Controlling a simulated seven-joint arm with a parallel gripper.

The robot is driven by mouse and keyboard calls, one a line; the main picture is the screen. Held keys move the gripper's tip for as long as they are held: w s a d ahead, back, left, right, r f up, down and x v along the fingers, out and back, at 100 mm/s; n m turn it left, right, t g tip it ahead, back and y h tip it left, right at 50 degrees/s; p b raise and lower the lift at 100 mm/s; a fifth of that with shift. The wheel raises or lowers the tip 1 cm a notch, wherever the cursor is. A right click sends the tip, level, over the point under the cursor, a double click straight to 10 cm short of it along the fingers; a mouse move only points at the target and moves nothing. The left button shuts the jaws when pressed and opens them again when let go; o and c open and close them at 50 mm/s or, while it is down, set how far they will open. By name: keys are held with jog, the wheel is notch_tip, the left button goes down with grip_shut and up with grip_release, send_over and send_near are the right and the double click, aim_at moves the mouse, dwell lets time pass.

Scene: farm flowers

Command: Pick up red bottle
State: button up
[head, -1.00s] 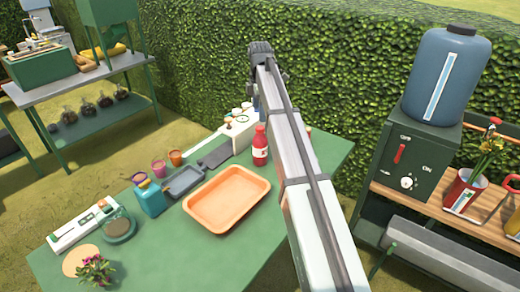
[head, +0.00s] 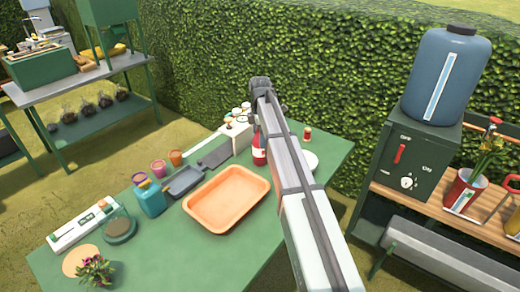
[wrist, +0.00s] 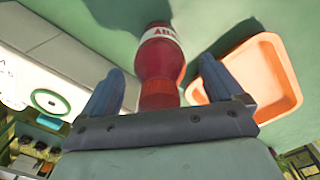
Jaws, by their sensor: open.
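The red bottle (head: 259,150) with a white label stands on the green table, just beyond the orange tray; my arm partly covers its right side in the head view. In the wrist view the red bottle (wrist: 160,62) shows between the two blue fingers of my gripper (wrist: 158,90), its red cap end toward me. The fingers are apart, with visible gaps to the bottle on both sides. In the head view the fingers are hidden; only my arm shows.
The orange tray (head: 228,199) lies close to the bottle and beside the right finger in the wrist view. A white box (head: 236,134) with small jars stands behind left. A small red jar (head: 307,134) and a white plate (head: 311,161) are to the right.

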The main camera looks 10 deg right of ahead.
jog(key=shift+f, duration=0.4)
jog(key=shift+c, duration=0.3)
grip_shut()
dwell(0.3)
